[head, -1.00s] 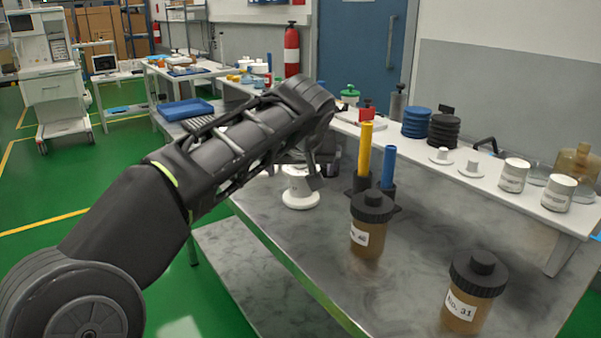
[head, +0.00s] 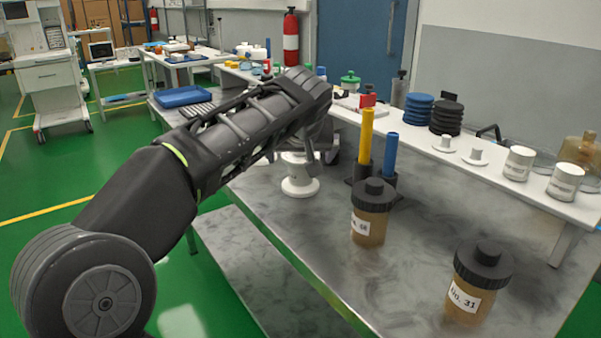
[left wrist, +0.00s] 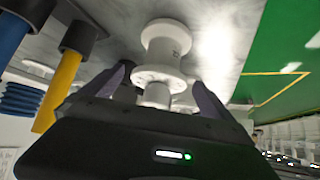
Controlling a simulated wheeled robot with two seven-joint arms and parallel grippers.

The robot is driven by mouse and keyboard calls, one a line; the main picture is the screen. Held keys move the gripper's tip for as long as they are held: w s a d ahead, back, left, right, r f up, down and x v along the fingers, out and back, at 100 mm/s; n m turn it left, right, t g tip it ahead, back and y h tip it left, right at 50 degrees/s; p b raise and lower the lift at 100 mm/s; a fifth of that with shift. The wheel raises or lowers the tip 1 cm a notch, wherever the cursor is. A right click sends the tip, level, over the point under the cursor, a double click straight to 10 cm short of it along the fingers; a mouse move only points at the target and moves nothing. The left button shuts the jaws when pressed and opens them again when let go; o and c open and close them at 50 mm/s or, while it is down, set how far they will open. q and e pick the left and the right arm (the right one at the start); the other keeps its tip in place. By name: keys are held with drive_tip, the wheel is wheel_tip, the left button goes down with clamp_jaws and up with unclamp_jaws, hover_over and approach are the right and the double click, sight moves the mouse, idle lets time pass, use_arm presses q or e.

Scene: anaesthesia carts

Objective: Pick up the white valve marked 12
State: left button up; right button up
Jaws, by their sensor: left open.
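A white spool-shaped valve (head: 300,185) stands upright on its round base on the metal table, near the table's left edge. It also shows in the left wrist view (left wrist: 164,58), with a small dark mark too small to read. My left gripper (head: 318,155) is at its upper end, partly hidden behind my own forearm and wrist in the head view. In the left wrist view the gripper (left wrist: 160,92) is open, one finger on each side of the valve's narrower end piece, with visible gaps. My right gripper is not in view.
A yellow cylinder (head: 365,137) and a blue cylinder (head: 389,160) stand in black holders just right of the valve. Two brown jars with black lids (head: 370,226) (head: 465,300) stand nearer. A white raised shelf (head: 495,180) along the back carries discs and tins.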

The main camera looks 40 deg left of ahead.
use_arm(q)
drive_tip(key=shift+b+x, duration=0.6)
drive_tip(key=shift+x, duration=2.05)
drive_tip(key=shift+c, duration=0.6)
drive_tip(key=c, duration=1.6)
drive_tip(key=shift+r, duration=0.15)
wheel_tip(320, 180, up, 10)
drive_tip(key=p, duration=0.4)
